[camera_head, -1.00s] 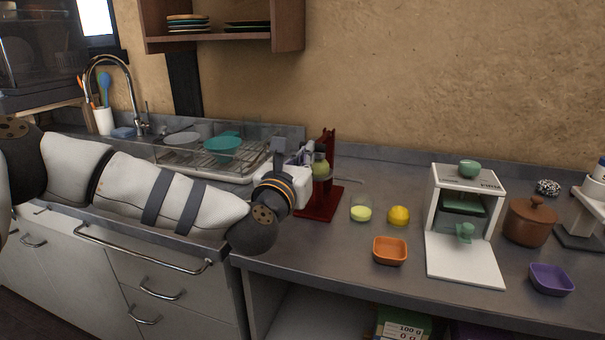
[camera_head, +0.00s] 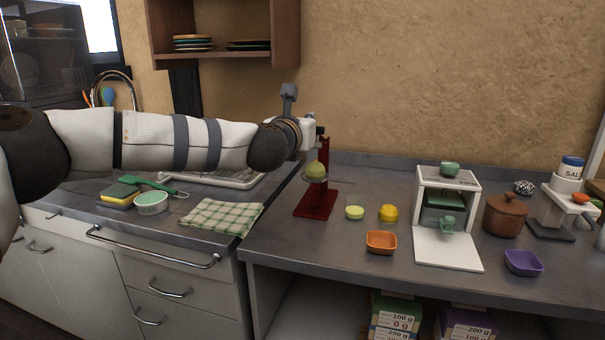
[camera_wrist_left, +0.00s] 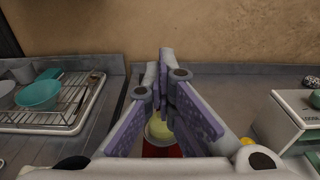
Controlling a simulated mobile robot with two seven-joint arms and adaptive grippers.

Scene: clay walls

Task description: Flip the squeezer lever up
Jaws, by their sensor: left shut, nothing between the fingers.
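The red squeezer (camera_head: 317,204) stands on the counter with its red post upright. A green fruit piece (camera_head: 316,170) sits in its cup; in the left wrist view, the pale yellow-green fruit (camera_wrist_left: 165,125) shows below and between the finger links. My left gripper (camera_head: 318,130) is at the top of the post, above the cup. In the left wrist view its purple-padded fingers (camera_wrist_left: 167,62) are shut and empty. The lever is not clearly distinguishable; my gripper hides part of the squeezer's top. My right gripper is not in view.
Right of the squeezer are a cut fruit piece (camera_head: 354,213), a yellow lemon (camera_head: 388,213), an orange bowl (camera_head: 381,243) and a white machine (camera_head: 447,248). A checked cloth (camera_head: 222,217) lies left. A wall shelf (camera_head: 222,62) hangs above. The counter before the squeezer is clear.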

